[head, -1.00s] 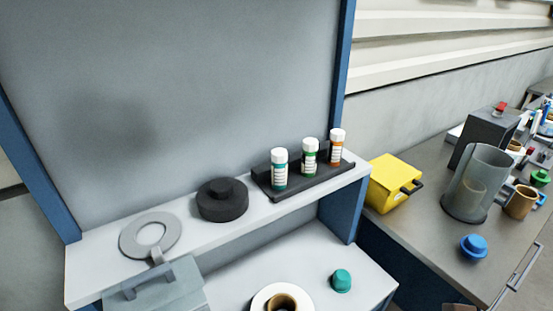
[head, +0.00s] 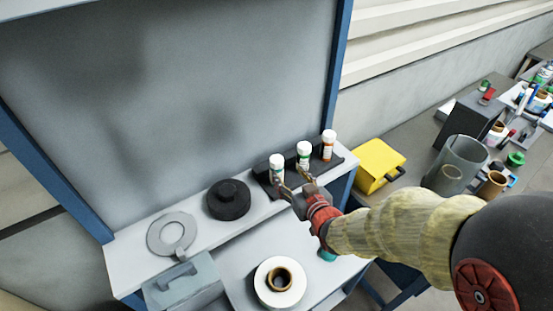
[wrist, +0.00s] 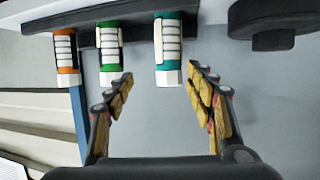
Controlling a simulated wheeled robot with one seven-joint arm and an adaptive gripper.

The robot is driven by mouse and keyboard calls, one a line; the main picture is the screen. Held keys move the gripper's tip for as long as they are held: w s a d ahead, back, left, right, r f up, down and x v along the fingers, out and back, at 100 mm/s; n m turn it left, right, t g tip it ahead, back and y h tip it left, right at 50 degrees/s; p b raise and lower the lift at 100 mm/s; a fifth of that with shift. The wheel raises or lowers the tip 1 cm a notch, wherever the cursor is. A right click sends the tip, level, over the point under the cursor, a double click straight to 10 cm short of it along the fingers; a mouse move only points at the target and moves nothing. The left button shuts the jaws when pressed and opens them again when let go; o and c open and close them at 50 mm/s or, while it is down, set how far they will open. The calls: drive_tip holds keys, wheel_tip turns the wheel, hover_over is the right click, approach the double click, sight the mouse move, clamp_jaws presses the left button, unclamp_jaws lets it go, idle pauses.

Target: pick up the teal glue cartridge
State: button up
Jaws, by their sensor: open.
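The teal glue cartridge (head: 277,174) has a white cap and a white label. It stands upright in a dark rack (head: 340,158) on the shelf, leftmost beside a green cartridge (head: 303,158) and an orange one (head: 327,150). My gripper (head: 293,181) is open and empty, just in front of the teal cartridge and partly hiding its lower part. In the wrist view, which appears upside down, the teal cartridge (wrist: 168,45) lies ahead between the two spread fingers (wrist: 160,72), with its cap towards me. The green cartridge (wrist: 109,48) is close outside the left finger.
A black round part (head: 228,199) and a grey ring (head: 171,235) lie left on the shelf (head: 125,262). A white roll (head: 280,282) and a teal cap (head: 327,255) are below. A yellow box (head: 379,163) stands right.

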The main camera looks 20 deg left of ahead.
sight(280, 168)
drive_tip(key=shift+s+a, duration=0.15)
drive_tip(key=shift+a, duration=0.65)
drive_tip(key=shift+p+x, duration=0.45)
drive_tip(key=shift+x, duration=3.25)
drive_tip(key=shift+r, duration=0.1)
drive_tip(key=c, duration=0.4)
clamp_jaws()
drive_tip(key=shift+r, duration=0.1)
